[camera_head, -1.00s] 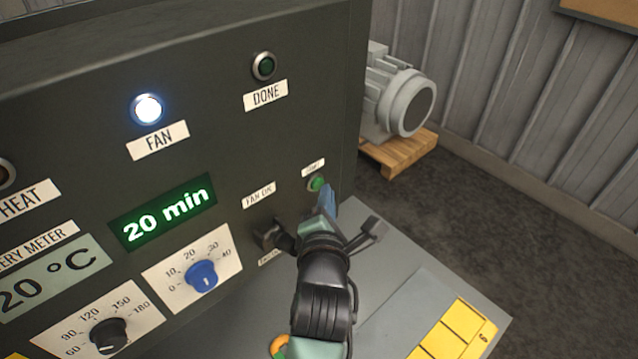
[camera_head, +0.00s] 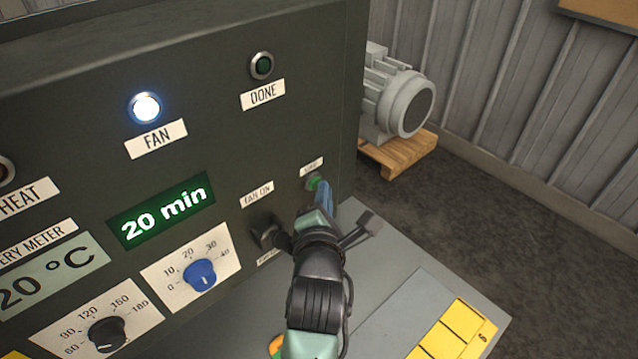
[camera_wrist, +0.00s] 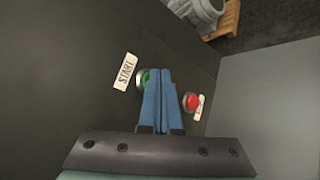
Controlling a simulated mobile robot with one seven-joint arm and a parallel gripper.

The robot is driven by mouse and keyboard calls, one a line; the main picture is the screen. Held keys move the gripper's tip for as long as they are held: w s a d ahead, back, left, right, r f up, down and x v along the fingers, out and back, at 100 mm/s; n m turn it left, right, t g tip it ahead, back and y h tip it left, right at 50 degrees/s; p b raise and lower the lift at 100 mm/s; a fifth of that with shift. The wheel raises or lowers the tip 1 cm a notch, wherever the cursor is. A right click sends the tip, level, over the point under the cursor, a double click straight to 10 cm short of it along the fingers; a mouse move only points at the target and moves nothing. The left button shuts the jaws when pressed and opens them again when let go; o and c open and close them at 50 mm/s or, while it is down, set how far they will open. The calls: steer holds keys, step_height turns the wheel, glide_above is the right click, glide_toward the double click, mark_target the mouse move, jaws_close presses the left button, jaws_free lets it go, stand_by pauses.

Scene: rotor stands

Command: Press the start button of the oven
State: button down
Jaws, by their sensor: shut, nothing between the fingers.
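The green start button (camera_head: 313,182) is on the right part of the dark oven panel (camera_head: 215,135), below a small label. In the wrist view the green button (camera_wrist: 143,78) shows beside a label reading START (camera_wrist: 125,71). My gripper (camera_head: 325,190) is shut and empty, with its blue fingertips at the button. In the wrist view the fingertips (camera_wrist: 159,76) partly cover the button's right side. They look touching or very close; I cannot tell whether the button is pushed in. A red button (camera_wrist: 191,101) sits right of the fingers in the wrist view.
The fan lamp (camera_head: 145,108) is lit white, and the done lamp (camera_head: 262,66) is dark. The timer display (camera_head: 165,208) reads 20 min. A blue timer knob (camera_head: 201,273) and a black knob (camera_head: 107,335) are lower left. A grey motor (camera_head: 398,98) stands on a pallet behind.

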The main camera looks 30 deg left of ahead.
steer(key=shift+s+a+f, duration=0.25)
steer(key=shift+a+f, duration=0.05)
steer(key=shift+a, duration=0.1)
steer(key=shift+s+d+f, duration=0.1)
steer(key=shift+d+f, duration=0.1)
steer(key=shift+f, duration=0.1)
steer(key=shift+r, duration=0.1)
steer(key=d, duration=0.1)
steer(key=s+d+b, duration=0.1)
steer(key=d, duration=0.1)
steer(key=s+d, duration=0.1)
steer(key=d, duration=0.1)
steer(key=shift+d+r+b, duration=0.1)
steer(key=shift+r+b, duration=0.1)
steer(key=shift+b, duration=0.1)
stand_by(0.3)
steer(key=shift+w, duration=0.1)
stand_by(0.5)
